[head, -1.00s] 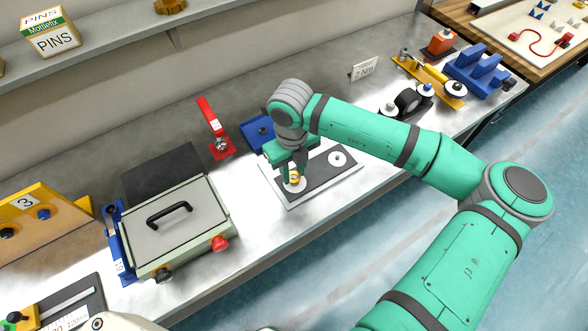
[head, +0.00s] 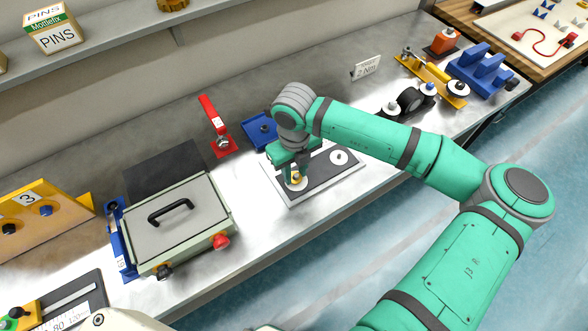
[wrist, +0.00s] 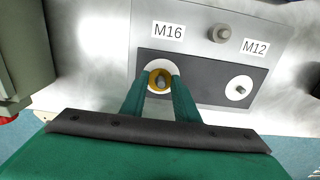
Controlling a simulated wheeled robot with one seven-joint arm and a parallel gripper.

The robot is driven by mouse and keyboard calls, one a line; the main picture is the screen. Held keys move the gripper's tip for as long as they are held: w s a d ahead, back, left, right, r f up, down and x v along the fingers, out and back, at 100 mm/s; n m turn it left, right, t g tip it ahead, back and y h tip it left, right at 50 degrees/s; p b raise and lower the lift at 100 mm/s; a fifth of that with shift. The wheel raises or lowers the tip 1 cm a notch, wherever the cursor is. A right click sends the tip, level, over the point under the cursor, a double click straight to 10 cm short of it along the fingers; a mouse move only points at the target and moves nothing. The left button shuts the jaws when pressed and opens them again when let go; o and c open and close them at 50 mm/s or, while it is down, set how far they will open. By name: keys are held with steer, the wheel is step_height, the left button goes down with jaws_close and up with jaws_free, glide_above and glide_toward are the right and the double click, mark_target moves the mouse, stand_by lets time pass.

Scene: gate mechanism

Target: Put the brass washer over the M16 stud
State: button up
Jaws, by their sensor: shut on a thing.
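The brass washer (wrist: 160,80) is between the fingertips of my gripper (wrist: 160,84), which is shut on it. In the wrist view the M16 stud (wrist: 161,82) shows through the washer's hole, over a white disc (wrist: 149,70) on the dark strip beside the M16 label. Whether the washer rests on the disc or hangs just above it I cannot tell. In the head view my gripper (head: 296,178) points down at the left end of the stud plate (head: 335,186), with the washer (head: 296,180) low between the fingers.
The M12 stud (wrist: 240,90) stands on its own white disc to the right. A grey stud (wrist: 219,33) stands between the labels. A lidded box (head: 180,222) is left of the plate, and a red lever clamp (head: 216,130) and a blue part (head: 261,131) are behind it.

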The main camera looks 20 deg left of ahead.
steer(key=o, duration=1.1)
steer(key=shift+r, duration=3.55)
